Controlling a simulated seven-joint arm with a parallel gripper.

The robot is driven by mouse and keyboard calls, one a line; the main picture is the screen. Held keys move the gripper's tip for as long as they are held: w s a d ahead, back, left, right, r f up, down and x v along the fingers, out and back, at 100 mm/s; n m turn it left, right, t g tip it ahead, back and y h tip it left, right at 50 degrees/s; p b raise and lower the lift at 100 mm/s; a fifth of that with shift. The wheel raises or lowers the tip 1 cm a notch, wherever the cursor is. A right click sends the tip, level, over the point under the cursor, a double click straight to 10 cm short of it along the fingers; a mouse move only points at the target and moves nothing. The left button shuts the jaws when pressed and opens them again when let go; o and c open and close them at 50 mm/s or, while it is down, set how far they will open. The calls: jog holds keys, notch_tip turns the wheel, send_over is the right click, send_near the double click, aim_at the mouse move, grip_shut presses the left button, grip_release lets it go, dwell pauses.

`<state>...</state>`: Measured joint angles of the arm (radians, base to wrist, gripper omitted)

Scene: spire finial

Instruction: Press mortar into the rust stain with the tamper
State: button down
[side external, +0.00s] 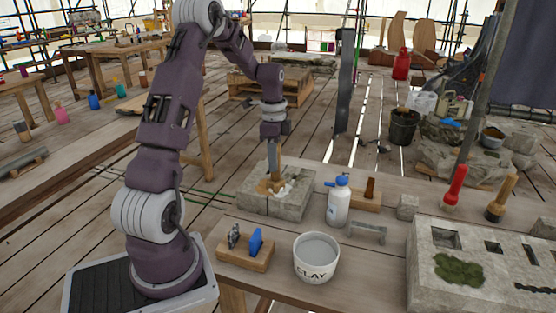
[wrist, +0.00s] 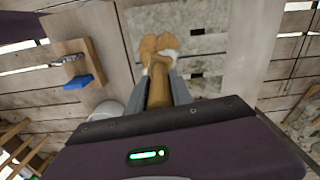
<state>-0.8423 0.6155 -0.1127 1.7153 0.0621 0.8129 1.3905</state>
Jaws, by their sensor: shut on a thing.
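My gripper (side external: 272,165) is shut on the wooden handle of the tamper (wrist: 160,88) and holds it over the grey stone block (side external: 262,206). The block also shows in the wrist view (wrist: 205,22). In the side view, the tamper's lower end is at the brown rust stain (side external: 268,187) on the block's top. Pale material, perhaps mortar, lies beside the brown area in the wrist view (wrist: 170,54). Whether the tamper's face touches the stain is not clear.
A white CLAY bucket (side external: 316,262), a spray bottle (side external: 338,203) and a wooden rack (side external: 240,256) with a blue tool stand near the block. A metal bracket (side external: 367,231) lies to the right. A large pitted stone (side external: 425,250) fills the right front.

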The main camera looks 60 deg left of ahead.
jog(key=shift+s+a, duration=0.25)
jog(key=shift+a, duration=0.1)
jog(key=shift+w+a, duration=0.15)
jog(key=shift+w, duration=0.05)
jog(key=shift+w+a, duration=0.3)
jog(key=shift+w+d, duration=0.1)
jog(key=shift+w, duration=0.05)
jog(key=shift+w+d, duration=0.95)
dwell(0.3)
notch_tip(320, 180, up, 7)
dwell(0.5)
jog(key=shift+r, duration=0.15)
dwell(0.4)
